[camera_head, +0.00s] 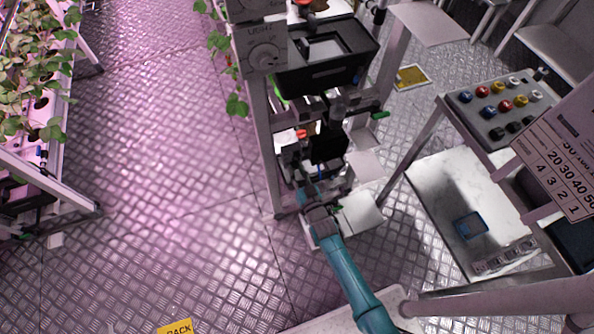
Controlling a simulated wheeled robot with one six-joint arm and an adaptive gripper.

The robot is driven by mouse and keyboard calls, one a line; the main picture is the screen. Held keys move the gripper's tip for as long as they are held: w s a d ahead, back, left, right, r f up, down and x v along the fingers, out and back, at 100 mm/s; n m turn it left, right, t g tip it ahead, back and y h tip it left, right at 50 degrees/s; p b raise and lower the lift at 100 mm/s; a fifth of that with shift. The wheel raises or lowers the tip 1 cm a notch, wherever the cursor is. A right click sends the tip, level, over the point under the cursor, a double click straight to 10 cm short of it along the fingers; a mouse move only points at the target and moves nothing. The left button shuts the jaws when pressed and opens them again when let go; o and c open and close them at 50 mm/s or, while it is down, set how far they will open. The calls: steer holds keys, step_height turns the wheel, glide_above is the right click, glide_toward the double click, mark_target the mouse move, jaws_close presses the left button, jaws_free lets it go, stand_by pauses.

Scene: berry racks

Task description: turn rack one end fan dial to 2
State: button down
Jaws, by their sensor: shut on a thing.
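A grey box with a round dial (265,57) is on the end post of the centre rack. My teal arm rises from the bottom to the lower part of this rack end. My gripper (308,168) is there among dark and grey parts, well below the visible dial and apart from it. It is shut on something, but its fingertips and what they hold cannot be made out.
A black bin (325,65) sits on the rack above my gripper. A tilted tray of coloured knobs (497,102) and a board with numbers (562,160) are at right. A plant rack (50,185) stands at left. The metal floor (170,190) between is clear.

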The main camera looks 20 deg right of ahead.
steer(key=m, duration=1)
steer(key=shift+f, duration=0.1)
steer(key=shift+m, duration=0.5)
steer(key=shift+d, duration=0.1)
steer(key=c, duration=1)
jaws_free()
steer(key=shift+o, duration=0.2)
steer(key=shift+s, duration=0.1)
steer(key=s, duration=1.1)
steer(key=shift+s, duration=0.4)
steer(key=shift+f, duration=0.1)
